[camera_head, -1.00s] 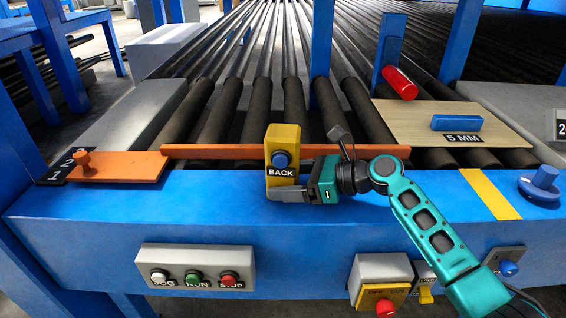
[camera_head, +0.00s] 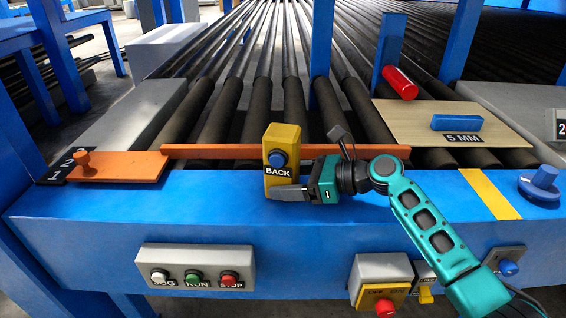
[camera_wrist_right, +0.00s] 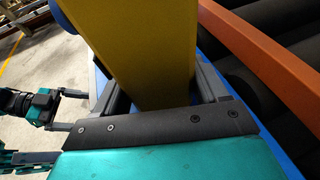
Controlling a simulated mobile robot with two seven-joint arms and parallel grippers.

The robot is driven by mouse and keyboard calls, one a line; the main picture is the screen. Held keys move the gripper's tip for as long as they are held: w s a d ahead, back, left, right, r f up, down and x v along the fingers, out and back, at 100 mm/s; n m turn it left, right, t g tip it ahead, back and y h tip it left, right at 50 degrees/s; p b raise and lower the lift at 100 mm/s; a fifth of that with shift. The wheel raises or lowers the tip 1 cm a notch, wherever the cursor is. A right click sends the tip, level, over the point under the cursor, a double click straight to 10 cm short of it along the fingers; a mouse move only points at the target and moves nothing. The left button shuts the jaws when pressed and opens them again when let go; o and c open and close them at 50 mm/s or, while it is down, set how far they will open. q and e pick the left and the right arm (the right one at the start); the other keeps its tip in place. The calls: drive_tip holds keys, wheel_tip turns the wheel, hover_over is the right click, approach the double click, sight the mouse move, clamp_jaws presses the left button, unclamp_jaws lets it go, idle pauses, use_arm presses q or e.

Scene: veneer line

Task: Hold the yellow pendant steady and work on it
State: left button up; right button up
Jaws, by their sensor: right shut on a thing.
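The yellow pendant (camera_head: 281,140) stands roughly upright, leaning slightly, at the front of the blue beam. It has a blue button (camera_head: 277,159) and a BACK label facing me. My right gripper (camera_head: 289,193) is shut on its lower part, coming from the right. In the right wrist view the pendant's yellow body (camera_wrist_right: 145,50) rises between the two grey fingers (camera_wrist_right: 155,95). My left gripper (camera_wrist_right: 76,110) is outside the head view; the right wrist view shows it at the left edge, fingers apart and empty, away from the pendant.
An orange bar (camera_head: 225,152) runs behind the pendant, in front of dark rollers (camera_head: 250,110). A control box (camera_head: 195,267) with JOG, RUN and STOP buttons is on the beam's front. A yellow box with a red button (camera_head: 383,290) sits lower right. A 5 MM board (camera_head: 400,112) lies on the rollers.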

use_arm(q)
drive_tip(key=shift+a, duration=0.1)
clamp_jaws()
idle(0.8)
idle(0.8)
